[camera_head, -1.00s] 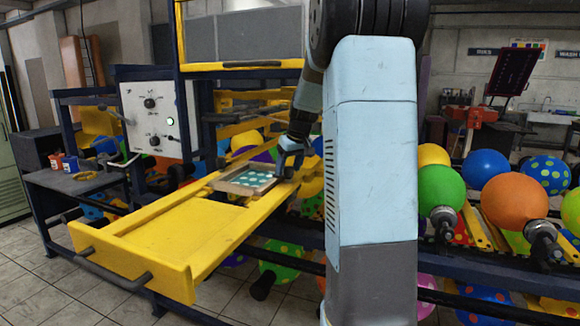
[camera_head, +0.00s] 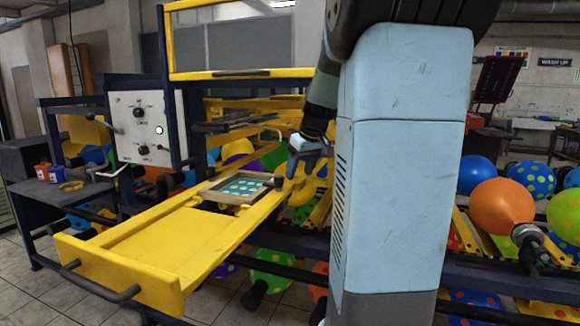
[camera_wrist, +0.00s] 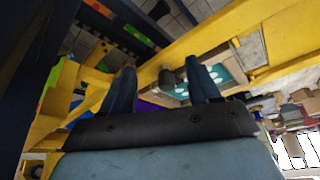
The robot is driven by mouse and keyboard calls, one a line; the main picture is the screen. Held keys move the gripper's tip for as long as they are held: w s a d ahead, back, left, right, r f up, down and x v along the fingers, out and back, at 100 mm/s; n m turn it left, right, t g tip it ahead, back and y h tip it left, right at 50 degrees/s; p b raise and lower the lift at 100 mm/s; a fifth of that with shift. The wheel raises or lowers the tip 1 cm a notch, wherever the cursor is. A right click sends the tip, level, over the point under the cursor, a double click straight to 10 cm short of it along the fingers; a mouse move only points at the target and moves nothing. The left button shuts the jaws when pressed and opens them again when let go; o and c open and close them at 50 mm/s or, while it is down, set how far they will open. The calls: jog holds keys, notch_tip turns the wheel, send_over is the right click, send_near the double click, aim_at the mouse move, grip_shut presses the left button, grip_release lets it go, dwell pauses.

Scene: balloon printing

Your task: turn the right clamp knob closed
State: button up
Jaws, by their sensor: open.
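A wooden-framed screen (camera_head: 240,187) with a teal, pale-dotted middle sits on the yellow sliding tray (camera_head: 165,258). The right clamp knob (camera_head: 278,181), small and dark, stands at the frame's right end. My gripper (camera_head: 303,163) is open, above and to the right of the knob in the head view. In the wrist view, a dark knob (camera_wrist: 167,78) beside the frame (camera_wrist: 213,72) shows between my two blue fingers, nearer the right one. I cannot tell whether the fingers touch it. The knob's turn angle is too small to read.
A white control panel (camera_head: 147,128) with black knobs stands at the left. Yellow machine bars (camera_head: 232,74) cross behind and above the tray. Balloons on black holders, such as an orange one (camera_head: 502,207), line the right. My arm covers the middle right of the head view.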

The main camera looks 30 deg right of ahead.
jog(key=shift+s+d, duration=0.15)
jog(key=shift+s, duration=1.4)
jog(key=s+a+f+m+t, duration=0.1)
jog(key=s+a+f, duration=0.1)
jog(key=s+a, duration=1.8)
jog(key=shift+a+f, duration=0.15)
jog(key=shift+a, duration=0.85)
jog(key=shift+c, duration=0.4)
